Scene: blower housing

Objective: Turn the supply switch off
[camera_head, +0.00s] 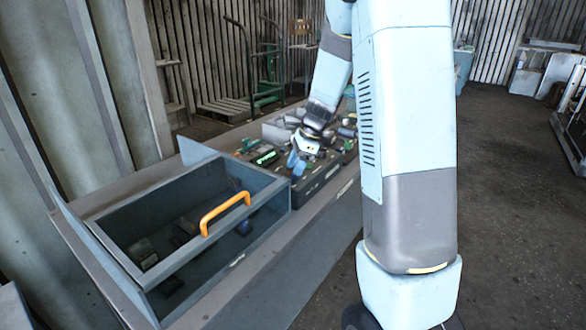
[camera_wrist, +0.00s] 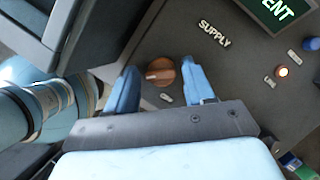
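The supply switch is a round orange-brown knob (camera_wrist: 160,72) on a dark panel (camera_wrist: 225,60), below the white label SUPPLY in the wrist view. A pale mark shows on the knob's left side. Two small white labels sit near it, too small to read. My gripper (camera_wrist: 158,82) is open, with one blue finger left and one right of the knob. Gaps show between the fingers and the knob, so it is not gripped. In the head view my gripper (camera_head: 297,165) is at the panel, and the knob cannot be made out there.
A green-lit display (camera_wrist: 290,12), a lit button (camera_wrist: 282,71) and a blue button (camera_wrist: 311,44) are on the panel.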

